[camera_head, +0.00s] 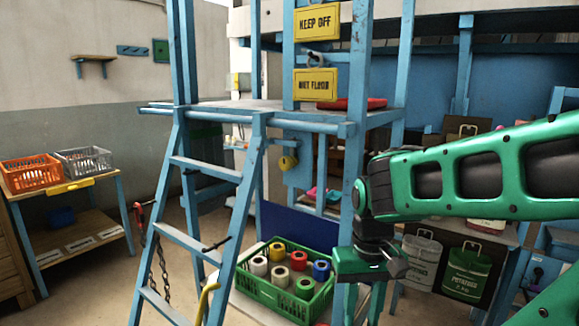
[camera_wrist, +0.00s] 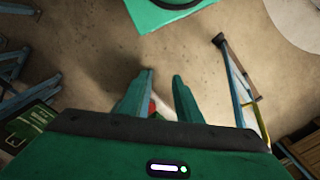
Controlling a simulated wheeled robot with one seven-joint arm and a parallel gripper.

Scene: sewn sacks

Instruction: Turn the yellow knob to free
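The yellow knob (camera_head: 288,163) is on a blue upright panel behind the ladder frame, below the platform, in the head view. How it is turned is too small to tell. My gripper (camera_head: 364,303) is at the lower right of the knob, in front of the frame, well apart from it, with fingers pointing down. In the wrist view my gripper (camera_wrist: 162,76) is open, with a clear gap between the green fingers. Bare floor shows beyond them, with a small red thing partly hidden between the finger bases. The knob is not seen in the wrist view.
A blue ladder (camera_head: 205,235) and posts stand left of my arm. A green crate (camera_head: 262,297) of coloured rolls sits low behind it. Yellow signs (camera_head: 316,85) hang above. A shelf with baskets (camera_head: 84,160) is at left.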

